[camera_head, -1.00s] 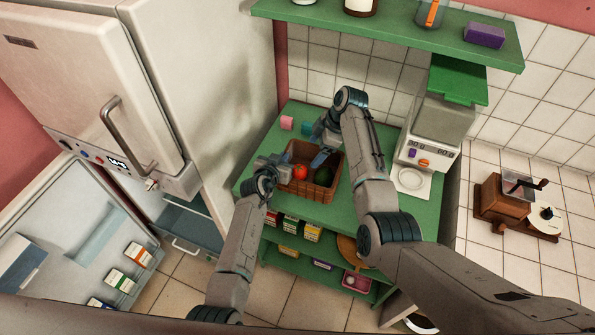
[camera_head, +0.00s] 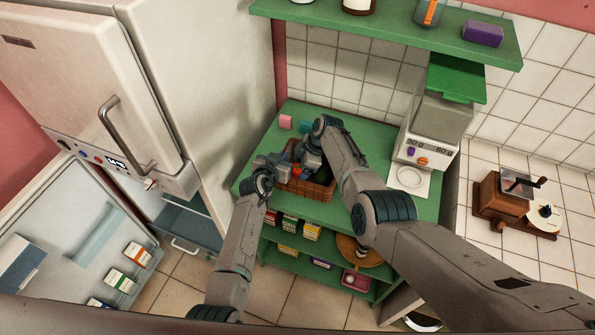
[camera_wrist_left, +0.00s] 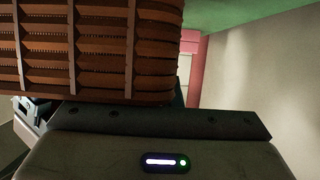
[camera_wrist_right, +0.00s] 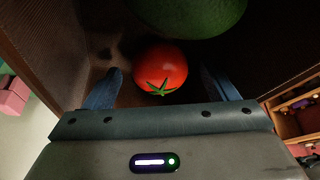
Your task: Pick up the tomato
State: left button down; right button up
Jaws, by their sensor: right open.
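The red tomato (camera_wrist_right: 161,69) with a green stem lies in a brown woven basket (camera_head: 318,191) on the green shelf top. In the head view the tomato (camera_head: 297,170) is partly covered by my right gripper (camera_head: 305,165). That gripper reaches down into the basket. In the right wrist view its two blue fingers (camera_wrist_right: 160,84) are apart, one on either side of the tomato, with gaps beside it. My left gripper (camera_head: 272,166) is at the basket's left side. The left wrist view shows the basket's outer wall (camera_wrist_left: 85,50) very close; its fingers are hidden.
A large green fruit or vegetable (camera_wrist_right: 195,12) lies beside the tomato. The fridge (camera_head: 205,90) bounds the left, and an upper green shelf (camera_head: 400,22) hangs behind.

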jog(key=shift+f, duration=0.15)
jog(key=shift+c, duration=0.3)
jog(key=c, duration=1)
jog(key=shift+r, duration=0.2)
jog(key=shift+c, duration=0.2)
notch_tip(320, 180, up, 18)
jog(key=shift+f, duration=0.15)
pick_arm(q)
jog(key=c, duration=1.6)
grip_release()
jog(key=shift+o, duration=0.2)
jog(key=v, duration=1.2)
